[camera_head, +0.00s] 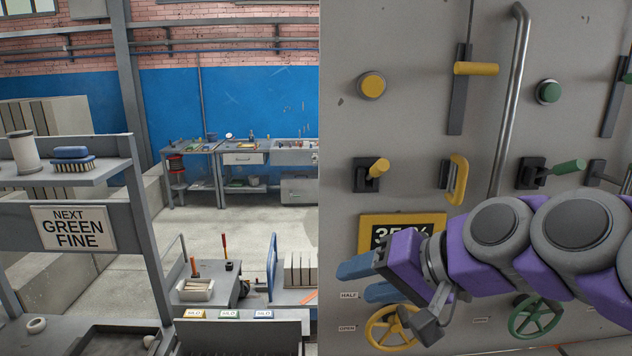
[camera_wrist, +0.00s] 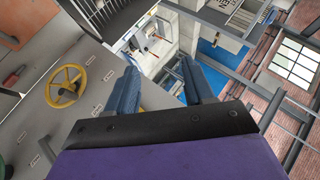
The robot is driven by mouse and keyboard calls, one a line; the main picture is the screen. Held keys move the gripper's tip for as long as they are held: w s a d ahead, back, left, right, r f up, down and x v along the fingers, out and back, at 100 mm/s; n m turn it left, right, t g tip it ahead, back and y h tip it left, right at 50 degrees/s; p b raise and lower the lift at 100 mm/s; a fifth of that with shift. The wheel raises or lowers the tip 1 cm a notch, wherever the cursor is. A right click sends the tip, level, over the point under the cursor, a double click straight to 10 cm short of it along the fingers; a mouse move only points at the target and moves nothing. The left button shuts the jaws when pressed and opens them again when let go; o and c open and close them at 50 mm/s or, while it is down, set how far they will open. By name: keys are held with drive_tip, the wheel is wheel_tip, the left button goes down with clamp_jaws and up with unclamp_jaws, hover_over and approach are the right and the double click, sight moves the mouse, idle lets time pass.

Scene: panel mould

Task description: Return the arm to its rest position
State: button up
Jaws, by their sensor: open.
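My gripper (camera_head: 368,279) has blue fingers and a purple arm. In the head view it reaches in from the right, in front of the grey panel (camera_head: 420,110), and points left. In the wrist view the two blue fingers of my gripper (camera_wrist: 158,85) stand apart with nothing between them. The gripper is open and empty. It is above and left of a yellow handwheel (camera_head: 392,327), which also shows in the wrist view (camera_wrist: 66,86). My arm partly covers a dark "35%" display (camera_head: 375,221) in a yellow frame.
The panel carries yellow and green buttons, levers and sliders, a long vertical bar handle (camera_head: 512,90) and a green handwheel (camera_head: 536,316). A shelf with a "NEXT GREEN FINE" sign (camera_head: 74,228) stands at left. Workbenches (camera_head: 243,158) stand at the back, with open floor before them.

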drive_tip(key=s+f+n+g+h+b, duration=0.15)
drive_tip(key=s+f, duration=0.25)
drive_tip(key=f, duration=0.5)
drive_tip(key=s+f+g+h+b, duration=0.2)
drive_tip(key=s+f, duration=0.3)
drive_tip(key=f, duration=0.3)
drive_tip(key=s+d+f+g+h+b, duration=0.2)
drive_tip(key=s+d+f, duration=0.1)
drive_tip(key=s+f, duration=0.4)
drive_tip(key=s+d+f+g+h+b, duration=0.1)
drive_tip(key=s+d+f+g+h, duration=0.2)
drive_tip(key=s+f, duration=0.4)
drive_tip(key=shift+s+d+f+b, duration=0.25)
drive_tip(key=shift+d+f+b, duration=0.2)
drive_tip(key=shift+f, duration=0.45)
